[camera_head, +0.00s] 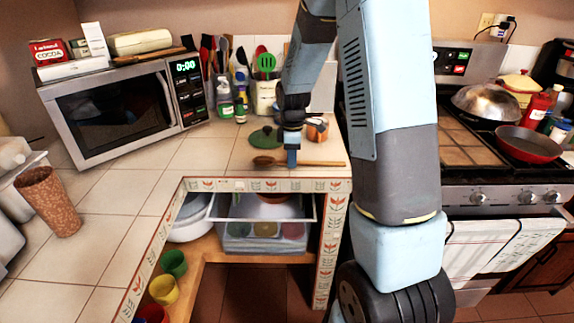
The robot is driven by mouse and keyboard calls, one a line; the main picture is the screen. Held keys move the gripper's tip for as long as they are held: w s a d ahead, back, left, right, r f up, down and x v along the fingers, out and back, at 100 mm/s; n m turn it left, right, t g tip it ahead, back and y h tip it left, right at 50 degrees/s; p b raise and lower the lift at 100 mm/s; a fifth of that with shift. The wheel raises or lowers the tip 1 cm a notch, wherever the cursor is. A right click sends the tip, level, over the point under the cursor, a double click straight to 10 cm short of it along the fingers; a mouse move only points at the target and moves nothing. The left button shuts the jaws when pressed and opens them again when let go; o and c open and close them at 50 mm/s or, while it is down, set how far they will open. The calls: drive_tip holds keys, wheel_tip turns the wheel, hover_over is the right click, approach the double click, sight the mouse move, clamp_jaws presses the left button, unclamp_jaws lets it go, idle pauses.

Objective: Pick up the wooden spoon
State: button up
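The wooden spoon (318,163) lies flat on the tiled counter near its front edge, its bowl to the left and its handle pointing right. My gripper (291,160) points down over the spoon, near where the bowl meets the handle. Its blue fingertips are at or just above the spoon and hide a short part of it. I cannot tell whether the fingers touch the spoon or how far apart they are.
A green lid (265,137) and a copper-coloured pot (317,129) stand just behind the spoon. A microwave (120,108) and utensil holders stand farther back. The stove (480,150) is at right.

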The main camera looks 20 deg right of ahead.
clamp_jaws()
